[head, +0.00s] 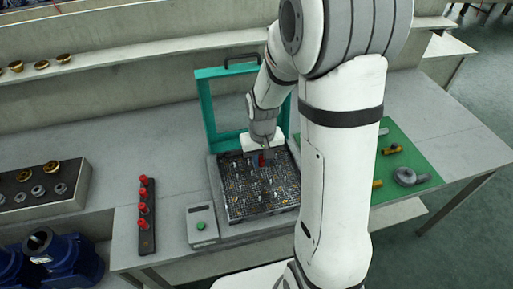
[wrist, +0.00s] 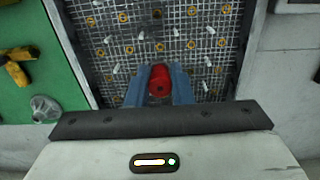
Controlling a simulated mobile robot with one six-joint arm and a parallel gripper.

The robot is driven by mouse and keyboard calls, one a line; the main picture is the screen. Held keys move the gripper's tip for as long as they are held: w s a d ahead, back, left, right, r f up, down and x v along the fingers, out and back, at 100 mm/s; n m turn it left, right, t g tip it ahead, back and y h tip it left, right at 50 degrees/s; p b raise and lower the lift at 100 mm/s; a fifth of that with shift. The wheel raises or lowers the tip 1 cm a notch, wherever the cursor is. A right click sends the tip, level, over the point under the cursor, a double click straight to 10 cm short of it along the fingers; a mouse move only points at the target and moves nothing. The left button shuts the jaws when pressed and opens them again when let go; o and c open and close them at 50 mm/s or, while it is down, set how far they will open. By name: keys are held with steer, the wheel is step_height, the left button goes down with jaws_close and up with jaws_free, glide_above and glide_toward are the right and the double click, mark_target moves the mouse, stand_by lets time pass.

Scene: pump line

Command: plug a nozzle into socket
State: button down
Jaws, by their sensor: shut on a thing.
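My gripper (wrist: 160,90) is shut on a red nozzle (wrist: 160,76), which sits between its two blue fingers. In the head view the red nozzle (head: 262,159) shows as a small red spot below my gripper, over the gridded board (head: 235,205). The board also fills the upper middle of the wrist view (wrist: 112,20), with brass rings and white pins on it. The nozzle's lower end and any socket under it are hidden, so I cannot tell whether they touch. More red nozzles (head: 143,195) stand in a dark strip rack (head: 147,238) left of the board.
A teal frame (head: 205,105) stands upright behind the board. A grey box with a green button (head: 201,225) is in front-left. A green mat (head: 410,155) with yellow and grey fittings lies on the right. A dark block with metal rings (head: 45,205) is far left.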

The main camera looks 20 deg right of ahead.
steer(key=shift+f+b, duration=2.4)
steer(key=shift+f, duration=0.85)
steer(key=shift+f+b, duration=0.35)
steer(key=shift+b, duration=0.1)
steer(key=c, duration=1.2)
jaws_free()
steer(key=shift+r, duration=0.15)
steer(key=shift+r+p, duration=2.25)
steer(key=shift+r, duration=0.7)
step_height(320, 180, up, 8)
glide_above(261, 180)
steer(key=shift+f, duration=0.1)
